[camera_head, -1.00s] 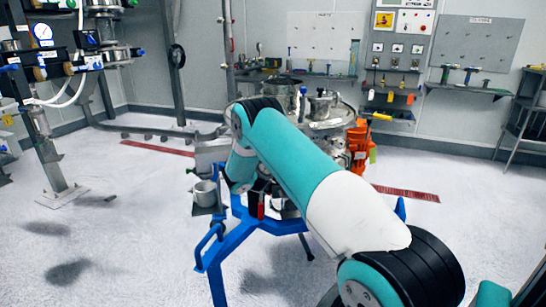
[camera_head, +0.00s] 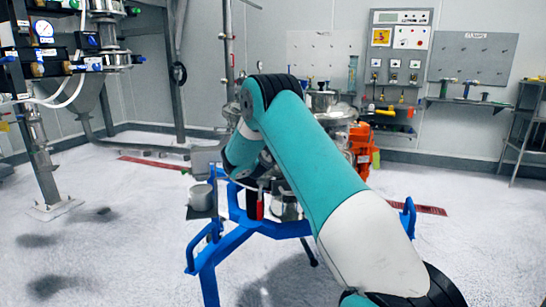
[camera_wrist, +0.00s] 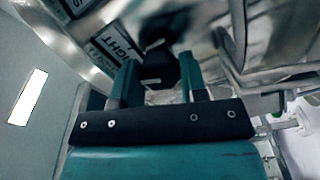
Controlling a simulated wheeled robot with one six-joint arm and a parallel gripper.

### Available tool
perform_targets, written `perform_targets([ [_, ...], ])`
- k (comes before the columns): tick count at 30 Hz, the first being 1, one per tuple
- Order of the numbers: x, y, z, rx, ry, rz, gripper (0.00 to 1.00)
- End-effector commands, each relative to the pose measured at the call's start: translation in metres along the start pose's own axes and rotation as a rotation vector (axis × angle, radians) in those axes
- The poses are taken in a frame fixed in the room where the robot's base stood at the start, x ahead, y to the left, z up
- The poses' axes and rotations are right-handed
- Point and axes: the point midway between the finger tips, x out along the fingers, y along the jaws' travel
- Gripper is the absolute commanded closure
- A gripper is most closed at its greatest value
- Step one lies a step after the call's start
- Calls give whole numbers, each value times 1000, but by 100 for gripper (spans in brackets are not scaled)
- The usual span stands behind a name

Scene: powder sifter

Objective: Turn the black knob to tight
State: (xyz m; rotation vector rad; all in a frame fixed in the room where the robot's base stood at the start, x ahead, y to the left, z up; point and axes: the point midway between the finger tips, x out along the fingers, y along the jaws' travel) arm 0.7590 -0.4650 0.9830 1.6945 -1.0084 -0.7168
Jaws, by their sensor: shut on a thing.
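The black knob (camera_wrist: 160,66) shows in the wrist view between the two teal fingers of my gripper (camera_wrist: 158,82). The fingers are shut on it. Behind it is the shiny metal of the sifter, with a white label (camera_wrist: 117,43) reading "IGHT" at an angle just left of the knob. In the head view the steel sifter (camera_head: 335,112) stands on a blue frame (camera_head: 245,230), mostly behind my teal arm. The knob and my gripper are hidden there.
A grey cup (camera_head: 200,196) sits on a small side shelf of the blue frame. An orange part (camera_head: 361,140) is at the sifter's right. Piping with a gauge (camera_head: 43,29) stands at the left. The surrounding floor is mostly open.

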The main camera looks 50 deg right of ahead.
Motion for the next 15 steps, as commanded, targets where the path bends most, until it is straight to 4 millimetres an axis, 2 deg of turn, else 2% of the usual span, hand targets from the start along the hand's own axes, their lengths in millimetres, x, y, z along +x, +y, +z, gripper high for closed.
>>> perform_targets([
  [1,0,-8,4,44,-2,-1,84],
  [15,0,-6,2,375,-3,-2,84],
])
